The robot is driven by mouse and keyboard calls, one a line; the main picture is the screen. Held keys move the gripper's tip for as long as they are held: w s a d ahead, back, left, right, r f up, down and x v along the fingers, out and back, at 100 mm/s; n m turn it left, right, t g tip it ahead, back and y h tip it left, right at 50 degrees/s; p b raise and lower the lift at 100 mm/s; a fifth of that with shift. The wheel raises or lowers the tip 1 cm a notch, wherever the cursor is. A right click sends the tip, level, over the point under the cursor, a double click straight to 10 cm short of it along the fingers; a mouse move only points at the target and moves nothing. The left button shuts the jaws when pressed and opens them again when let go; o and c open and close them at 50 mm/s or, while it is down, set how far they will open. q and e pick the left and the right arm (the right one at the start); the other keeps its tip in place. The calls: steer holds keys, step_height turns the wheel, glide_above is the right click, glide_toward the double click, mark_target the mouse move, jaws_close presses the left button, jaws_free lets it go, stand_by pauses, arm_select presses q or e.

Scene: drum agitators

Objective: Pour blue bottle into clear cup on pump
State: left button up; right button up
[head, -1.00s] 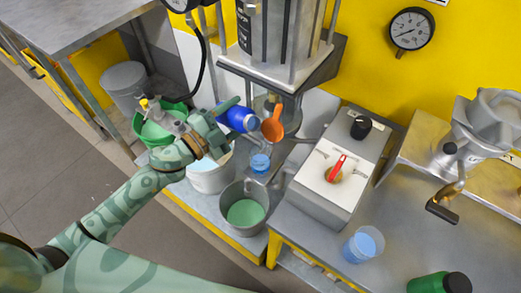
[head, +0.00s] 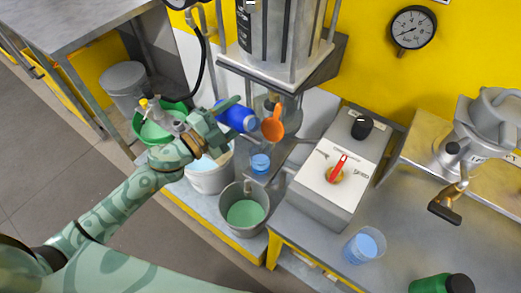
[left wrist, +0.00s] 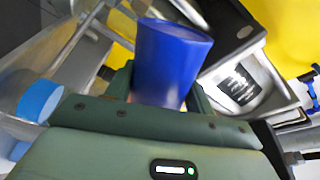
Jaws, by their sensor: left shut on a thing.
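My left gripper (head: 222,122) is shut on the blue bottle (head: 238,117), which is held tilted far over, its end pointing right toward an orange handle. A clear cup (head: 260,158) with blue liquid in it stands just below and right of the bottle, under the pump. In the left wrist view the blue bottle (left wrist: 172,60) sits between the fingers. A clear cup with blue liquid (left wrist: 38,100) shows at the left edge there. I cannot make out a stream from the bottle. My right gripper is not in view.
The pump's metal cylinder (head: 285,40) and orange handle (head: 273,122) are close to the bottle. Buckets (head: 245,207) with green and pale liquid stand below. A grey control box (head: 335,170), a second clear cup (head: 365,245) and a green bottle (head: 441,284) are to the right.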

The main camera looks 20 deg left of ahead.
arm_select(q)
steer(key=shift+m+b, duration=0.6)
steer(key=shift+b, duration=0.05)
stand_by(1.1)
steer(key=shift+s+d+r+m+p, duration=0.15)
steer(key=shift+r+m+p, duration=0.2)
steer(key=shift+m, duration=0.25)
stand_by(1.8)
